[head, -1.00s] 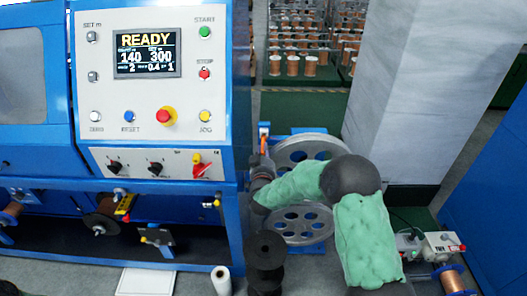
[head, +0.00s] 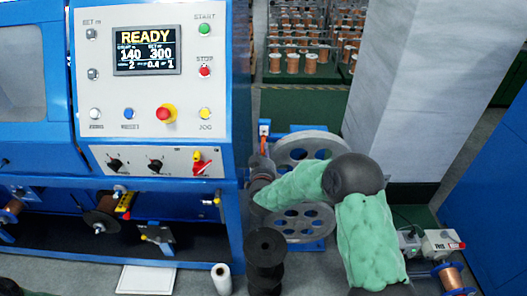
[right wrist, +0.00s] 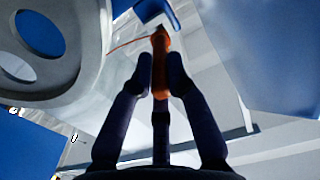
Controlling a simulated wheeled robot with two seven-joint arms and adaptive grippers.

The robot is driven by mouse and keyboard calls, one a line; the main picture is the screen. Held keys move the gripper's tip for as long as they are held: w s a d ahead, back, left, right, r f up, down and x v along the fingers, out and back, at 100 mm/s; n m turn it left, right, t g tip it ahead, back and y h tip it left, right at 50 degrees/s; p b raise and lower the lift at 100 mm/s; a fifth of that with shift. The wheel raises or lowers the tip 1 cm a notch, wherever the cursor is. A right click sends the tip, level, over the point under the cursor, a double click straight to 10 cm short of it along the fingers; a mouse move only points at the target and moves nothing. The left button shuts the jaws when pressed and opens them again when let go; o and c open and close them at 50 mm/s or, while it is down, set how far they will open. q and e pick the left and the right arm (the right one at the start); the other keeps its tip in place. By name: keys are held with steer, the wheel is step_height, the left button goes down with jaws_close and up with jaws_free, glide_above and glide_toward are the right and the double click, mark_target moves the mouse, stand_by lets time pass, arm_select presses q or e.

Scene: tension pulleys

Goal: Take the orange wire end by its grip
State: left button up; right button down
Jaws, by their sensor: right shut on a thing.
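The orange wire end (right wrist: 160,42) stands between the fingertips of my right gripper (right wrist: 159,75) in the right wrist view. The two dark fingers press on its orange grip from both sides, and the grip's lower part shows between them. A thin orange wire (right wrist: 128,42) runs off to the left from its top. In the head view a small orange piece (head: 262,141) shows beside the blue machine, and my right arm in its green sleeve reaches there. My right gripper is mostly hidden in that view.
Two large grey pulleys (head: 325,146) with round holes stand close beside my right forearm. The blue machine with its control panel (head: 150,85) is at the left. Black spools (head: 266,247) stand below the arm. A grey pillar (head: 415,85) rises at the right.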

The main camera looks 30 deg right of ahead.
steer(key=shift+s+a, duration=0.1)
steer(key=shift+s, duration=0.05)
steer(key=shift+s+a, duration=0.15)
steer(key=shift+s, duration=0.15)
steer(key=shift+s+a, duration=0.1)
steer(key=shift+s, duration=0.05)
stand_by(0.3)
